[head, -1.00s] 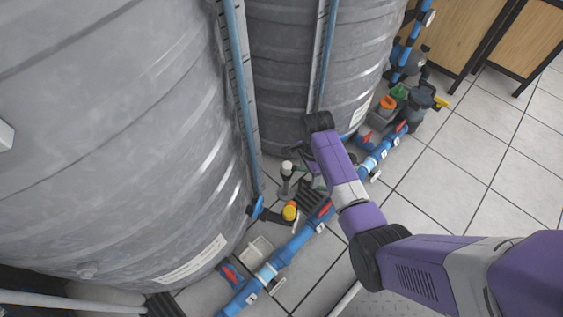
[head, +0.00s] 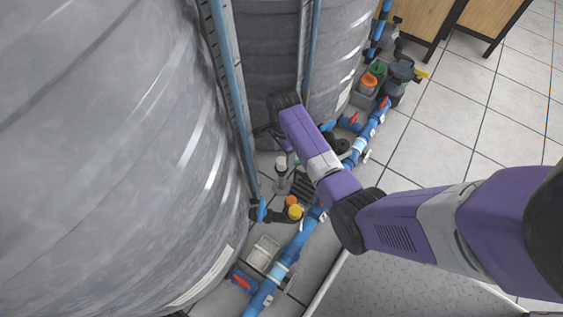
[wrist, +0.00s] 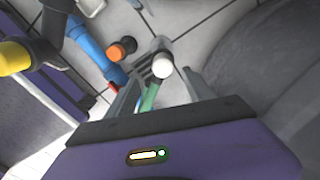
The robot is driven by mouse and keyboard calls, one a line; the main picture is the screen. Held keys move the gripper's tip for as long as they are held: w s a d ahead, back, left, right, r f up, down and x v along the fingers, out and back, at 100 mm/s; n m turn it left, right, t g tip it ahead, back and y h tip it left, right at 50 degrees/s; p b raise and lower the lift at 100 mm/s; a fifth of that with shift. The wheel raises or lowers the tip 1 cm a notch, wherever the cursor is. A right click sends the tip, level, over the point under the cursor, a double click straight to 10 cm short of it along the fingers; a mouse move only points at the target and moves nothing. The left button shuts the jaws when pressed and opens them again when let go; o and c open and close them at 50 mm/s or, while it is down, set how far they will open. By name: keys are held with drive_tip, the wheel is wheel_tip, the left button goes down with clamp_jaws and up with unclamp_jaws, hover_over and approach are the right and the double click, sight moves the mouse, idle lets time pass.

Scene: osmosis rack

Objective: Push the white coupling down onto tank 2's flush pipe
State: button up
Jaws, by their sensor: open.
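The white coupling (head: 281,162) is a short white piece on top of an upright grey pipe (head: 283,183), low on the floor between the two grey tanks. In the wrist view the coupling (wrist: 162,65) shows as a round white end, between and just beyond my finger tips. My gripper (wrist: 168,76) is open with nothing clasped; I cannot tell whether a finger touches the coupling. In the head view my forearm hides most of the gripper. How far the coupling sits on the pipe cannot be told.
The near tank (head: 110,150) and far tank (head: 290,50) leave a narrow gap. A blue floor pipe (head: 290,255) with red valve handles runs in front. A yellow-capped valve (head: 295,211) stands close by. An orange-capped bottle (head: 369,80) is further back.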

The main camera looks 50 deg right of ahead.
sight(282, 160)
drive_tip(key=shift+f+b, duration=0.65)
drive_tip(key=shift+f, duration=0.6)
drive_tip(key=f+b, duration=0.2)
drive_tip(key=f, duration=0.1)
drive_tip(key=f+b, duration=0.2)
drive_tip(key=shift+w+f, duration=0.2)
drive_tip(key=shift+w, duration=0.1)
drive_tip(key=shift+r, duration=0.1)
clamp_jaws()
drive_tip(key=shift+r, duration=0.1)
